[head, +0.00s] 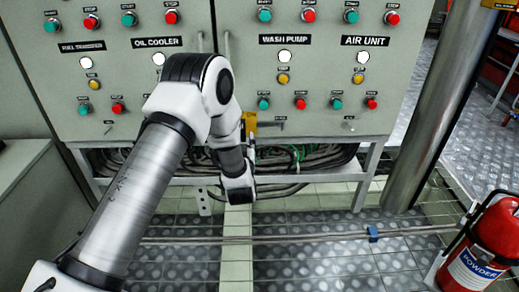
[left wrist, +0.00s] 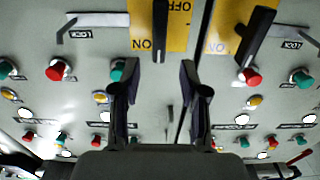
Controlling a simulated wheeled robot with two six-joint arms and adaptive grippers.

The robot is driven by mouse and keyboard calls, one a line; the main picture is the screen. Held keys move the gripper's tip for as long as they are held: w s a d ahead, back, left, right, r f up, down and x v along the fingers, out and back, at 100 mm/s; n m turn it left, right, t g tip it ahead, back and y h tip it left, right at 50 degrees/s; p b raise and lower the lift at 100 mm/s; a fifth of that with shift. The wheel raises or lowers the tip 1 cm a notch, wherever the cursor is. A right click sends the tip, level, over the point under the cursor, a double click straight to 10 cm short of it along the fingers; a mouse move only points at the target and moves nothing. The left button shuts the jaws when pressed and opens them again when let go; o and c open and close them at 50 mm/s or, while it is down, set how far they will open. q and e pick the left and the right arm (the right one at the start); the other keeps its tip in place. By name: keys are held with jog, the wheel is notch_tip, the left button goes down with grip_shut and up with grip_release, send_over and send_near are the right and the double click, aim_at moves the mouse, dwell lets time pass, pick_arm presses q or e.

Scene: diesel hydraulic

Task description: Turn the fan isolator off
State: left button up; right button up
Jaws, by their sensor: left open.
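Two yellow isolator plates, a left one (left wrist: 176,40) and a right one (left wrist: 222,33), show at the top of the left wrist view, each with a black handle. The left handle (left wrist: 160,22) stands upright in the picture, between upside-down OFF and ON marks. The right handle (left wrist: 257,34) is slanted, with ON beside it. No fan label is readable. My left gripper (left wrist: 160,78) is open and empty, its fingertips below the left plate in the picture and apart from the handle. In the head view a yellow patch (head: 249,122) shows beside my left arm, which hides the gripper. My right gripper is out of view.
The grey cabinet (head: 350,110) carries red, green and yellow buttons and white lamps around the plates. Cables (head: 290,160) hang below it. A steel post (head: 430,100) and a red extinguisher (head: 490,245) stand to the right.

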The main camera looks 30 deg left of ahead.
pick_arm(q)
jog(key=b+x, duration=0.2)
jog(key=x, duration=0.5)
jog(key=shift+w, duration=0.15)
jog(key=shift+w+a, duration=0.15)
jog(key=shift+w, duration=0.1)
grip_shut()
